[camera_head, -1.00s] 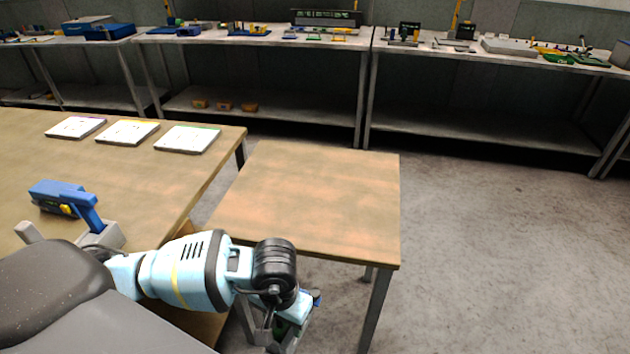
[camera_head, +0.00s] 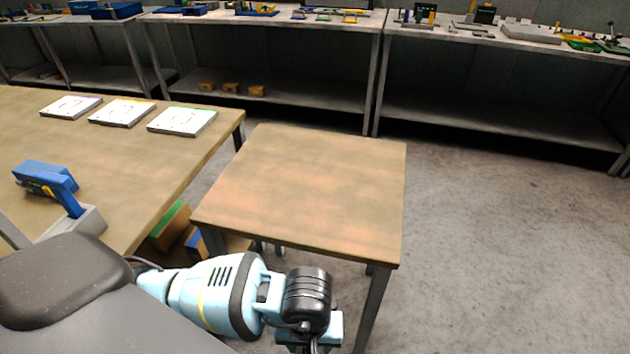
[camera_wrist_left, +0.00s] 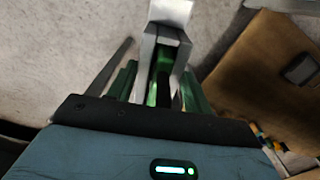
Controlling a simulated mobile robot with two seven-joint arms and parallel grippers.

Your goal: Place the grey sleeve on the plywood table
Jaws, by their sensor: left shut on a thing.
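The square plywood table (camera_head: 310,185) stands in the middle of the head view, and its top is bare. My left arm reaches in from the lower left, with its wrist below and in front of the table's near edge. In the left wrist view my left gripper (camera_wrist_left: 163,62) is shut on a light grey piece, the grey sleeve (camera_wrist_left: 172,12), of which only part shows. Concrete floor lies behind the sleeve there. In the head view the gripper's fingers and the sleeve are hidden below my wrist. My right gripper is not in view.
A larger wooden table (camera_head: 95,165) at left carries three white panels (camera_head: 122,112) and a blue device (camera_head: 48,180) on a grey base. A green-topped box (camera_head: 170,226) stands below its edge. Grey benches (camera_head: 265,95) line the back. Floor at right is clear.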

